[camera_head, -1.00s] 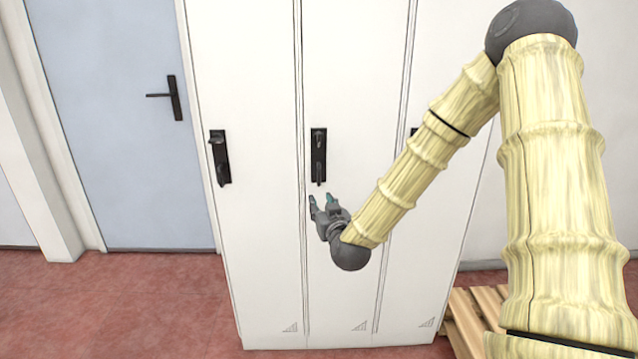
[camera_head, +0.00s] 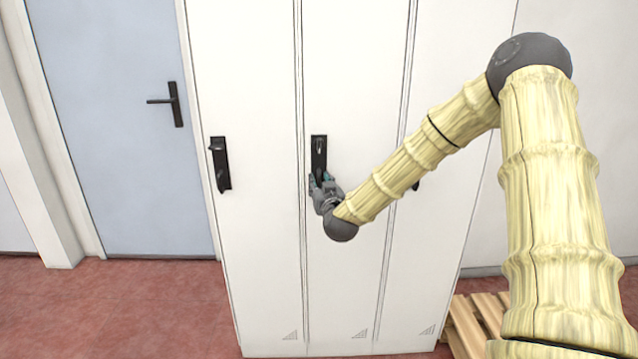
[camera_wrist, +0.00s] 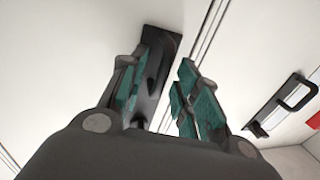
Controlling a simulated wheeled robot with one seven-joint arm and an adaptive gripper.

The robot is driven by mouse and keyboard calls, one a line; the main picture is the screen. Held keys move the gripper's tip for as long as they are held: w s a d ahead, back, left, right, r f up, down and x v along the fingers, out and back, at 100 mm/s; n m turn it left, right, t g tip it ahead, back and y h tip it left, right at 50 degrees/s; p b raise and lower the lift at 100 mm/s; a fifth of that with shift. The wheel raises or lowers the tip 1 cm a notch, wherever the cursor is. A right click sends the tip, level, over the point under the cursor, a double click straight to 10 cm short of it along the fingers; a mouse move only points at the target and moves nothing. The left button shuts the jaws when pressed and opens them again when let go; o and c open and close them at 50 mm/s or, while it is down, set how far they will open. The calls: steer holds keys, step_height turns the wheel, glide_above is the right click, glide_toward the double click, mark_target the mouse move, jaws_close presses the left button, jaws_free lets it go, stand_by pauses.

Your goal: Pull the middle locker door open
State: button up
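The middle locker door (camera_head: 345,260) is white and looks closed, flush with its neighbours. Its black handle (camera_head: 319,152) is upright on the left part of the door; its lower end is hidden by my gripper (camera_head: 322,180). In the wrist view, the dark handle plate (camera_wrist: 168,50) shows between and behind the two teal-padded fingers. My gripper (camera_wrist: 158,92) is open, its fingers spread on either side of the lower handle. I cannot tell whether a finger touches it.
The left locker's black handle (camera_head: 220,163) is to the left. The right locker's handle is mostly hidden behind my arm in the head view. A blue door (camera_head: 110,60) is at the left. A wooden pallet (camera_head: 470,325) lies on the floor right of the lockers.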

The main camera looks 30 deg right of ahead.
steer(key=shift+w+d, duration=0.2)
steer(key=shift+w, duration=0.3)
jaws_close()
